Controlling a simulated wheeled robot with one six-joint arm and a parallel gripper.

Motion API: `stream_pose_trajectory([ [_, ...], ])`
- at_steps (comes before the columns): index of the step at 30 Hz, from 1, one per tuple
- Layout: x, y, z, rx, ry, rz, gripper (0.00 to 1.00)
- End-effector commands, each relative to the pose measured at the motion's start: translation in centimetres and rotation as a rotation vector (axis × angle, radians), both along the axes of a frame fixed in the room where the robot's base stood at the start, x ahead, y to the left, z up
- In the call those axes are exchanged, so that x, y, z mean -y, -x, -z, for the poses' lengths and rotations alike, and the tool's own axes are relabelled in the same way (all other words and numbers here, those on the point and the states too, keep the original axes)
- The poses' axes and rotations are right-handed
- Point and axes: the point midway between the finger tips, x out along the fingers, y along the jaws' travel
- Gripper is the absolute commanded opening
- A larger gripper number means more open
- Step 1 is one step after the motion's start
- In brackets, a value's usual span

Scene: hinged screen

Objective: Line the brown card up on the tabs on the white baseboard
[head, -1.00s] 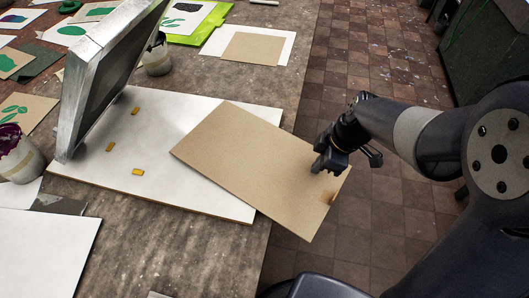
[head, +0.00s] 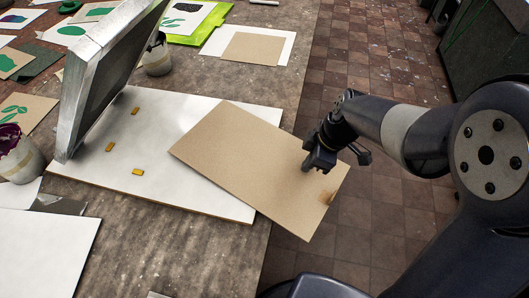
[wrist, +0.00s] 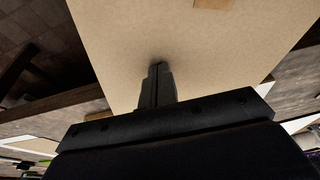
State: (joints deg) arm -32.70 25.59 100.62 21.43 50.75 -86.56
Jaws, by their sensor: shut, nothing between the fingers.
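The brown card (head: 240,155) lies askew. Its left part rests over the right side of the white baseboard (head: 190,195), and its right part hangs past the table's edge over the floor. A small orange-brown patch (head: 328,197) shows near its right end. Three yellow tabs (head: 137,172) sit on the left half of the baseboard, clear of the card. My gripper (head: 308,168) is shut and empty, pointing down at the overhanging part of the card. In the wrist view its fingertips (wrist: 157,72) meet or nearly meet the card's face; I cannot tell if they press on it.
The raised framed screen (head: 105,75) leans up over the baseboard's left end. A paint pot (head: 157,58) stands behind it and another pot (head: 18,155) at the left. Prints and paper lie at the back. Open tiled floor (head: 380,215) is at the right.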

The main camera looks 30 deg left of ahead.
Motion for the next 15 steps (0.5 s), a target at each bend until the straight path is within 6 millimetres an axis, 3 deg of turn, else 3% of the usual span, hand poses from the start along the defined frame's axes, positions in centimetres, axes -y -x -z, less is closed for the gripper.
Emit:
stream_pose_trajectory([
  [15, -1.3, 0.4, 0.0, 0.000, 0.000, -0.001, 0.00],
])
